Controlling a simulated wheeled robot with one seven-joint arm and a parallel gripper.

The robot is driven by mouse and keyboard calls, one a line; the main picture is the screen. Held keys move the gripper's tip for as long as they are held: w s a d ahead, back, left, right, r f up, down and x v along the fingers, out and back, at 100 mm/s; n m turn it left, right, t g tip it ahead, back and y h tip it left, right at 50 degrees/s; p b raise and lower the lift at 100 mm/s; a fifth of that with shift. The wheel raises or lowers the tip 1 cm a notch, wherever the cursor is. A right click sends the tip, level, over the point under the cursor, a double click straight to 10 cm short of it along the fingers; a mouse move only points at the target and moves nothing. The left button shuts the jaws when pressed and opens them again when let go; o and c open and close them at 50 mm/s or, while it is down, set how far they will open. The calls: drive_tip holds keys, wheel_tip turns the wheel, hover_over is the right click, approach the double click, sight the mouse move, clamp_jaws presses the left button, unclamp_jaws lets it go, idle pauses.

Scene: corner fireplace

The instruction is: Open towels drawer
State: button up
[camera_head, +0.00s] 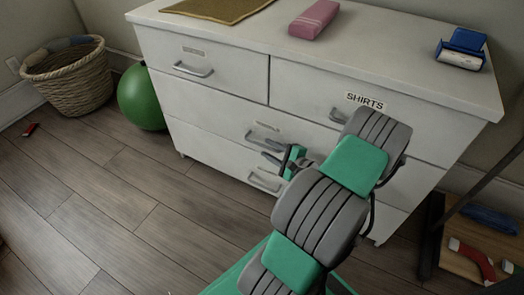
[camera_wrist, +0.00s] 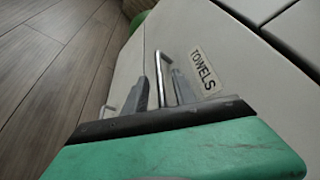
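The towels drawer (camera_wrist: 215,45) is a white drawer front with a TOWELS label (camera_wrist: 205,71) beside a metal bar handle (camera_wrist: 160,62) in the wrist view. It looks closed. In the head view it seems to be the middle-row drawer, whose handle (camera_head: 262,133) shows just beyond my gripper. My gripper (camera_head: 268,151) is at the dresser front, low and left of the SHIRTS label. In the wrist view the two grey fingers of my gripper (camera_wrist: 157,82) are apart, with the handle between or just ahead of them. I cannot tell whether they touch it.
The white dresser top (camera_head: 390,45) holds a pink block (camera_head: 314,18), a blue item (camera_head: 461,48) and a brown cloth (camera_head: 217,8). A green ball (camera_head: 141,98) and a wicker basket (camera_head: 68,80) stand left. A low shelf (camera_head: 470,235) is right. The left floor is mostly clear.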

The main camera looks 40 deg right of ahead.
sight(262, 145)
drive_tip(key=b+x, duration=0.1)
drive_tip(key=x, duration=0.2)
drive_tip(key=shift+w+f, duration=0.1)
drive_tip(key=shift+f, duration=0.1)
drive_tip(key=shift+w, duration=0.55)
drive_tip(key=shift+c, duration=0.4)
clamp_jaws()
idle(0.3)
